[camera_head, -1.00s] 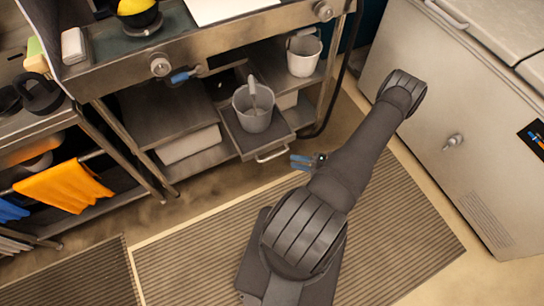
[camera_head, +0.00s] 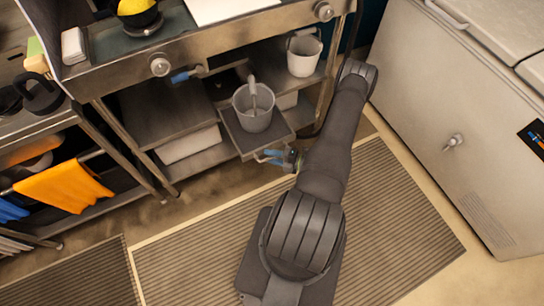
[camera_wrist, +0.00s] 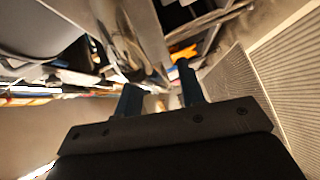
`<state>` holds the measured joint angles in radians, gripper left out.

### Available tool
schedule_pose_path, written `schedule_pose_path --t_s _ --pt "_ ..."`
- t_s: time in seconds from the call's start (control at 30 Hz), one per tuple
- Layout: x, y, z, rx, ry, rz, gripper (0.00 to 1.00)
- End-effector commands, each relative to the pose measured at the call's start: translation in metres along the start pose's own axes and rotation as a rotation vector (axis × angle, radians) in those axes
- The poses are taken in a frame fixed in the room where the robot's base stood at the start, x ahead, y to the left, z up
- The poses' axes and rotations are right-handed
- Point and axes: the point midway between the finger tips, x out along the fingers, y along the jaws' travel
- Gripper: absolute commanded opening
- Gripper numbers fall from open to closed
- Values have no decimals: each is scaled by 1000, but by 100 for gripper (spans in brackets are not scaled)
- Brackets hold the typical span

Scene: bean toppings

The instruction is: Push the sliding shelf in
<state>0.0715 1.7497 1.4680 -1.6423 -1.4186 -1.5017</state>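The sliding shelf (camera_head: 238,136) is a dark tray pulled out beneath the counter, with a grey bucket (camera_head: 254,120) holding a utensil standing on it. My gripper (camera_head: 262,155) is at the shelf's front edge, in front of its handle, which it now mostly covers. In the wrist view my gripper (camera_wrist: 160,90) has two blue fingers apart, with no clear object held between them. I cannot tell whether a finger touches the shelf or handle.
A second bucket (camera_head: 303,54) stands on the lower shelf at right. A table leg is right of the sliding shelf, and a white chest freezer (camera_head: 440,120) stands at far right. An orange towel (camera_head: 62,186) hangs at left. Ribbed mats (camera_head: 190,255) cover the floor.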

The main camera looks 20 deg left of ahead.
Motion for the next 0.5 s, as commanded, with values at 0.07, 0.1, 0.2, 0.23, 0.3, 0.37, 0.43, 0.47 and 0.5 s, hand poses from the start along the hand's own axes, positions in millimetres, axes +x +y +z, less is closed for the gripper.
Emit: schedule_pose_path --t_s 0.07,0.1,0.2,0.23,0.3,0.37,0.43,0.47,0.5 --pt "0 0 0 0 0 0 36" --pt "0 0 0 0 0 0 36" --pt "0 0 0 0 0 0 16" --pt "0 0 0 0 0 0 11" --pt "0 0 0 0 0 0 0" --pt "0 0 0 0 0 0 0" --pt "0 0 0 0 0 0 0" --pt "0 0 0 0 0 0 0" --pt "0 0 0 0 0 0 0"
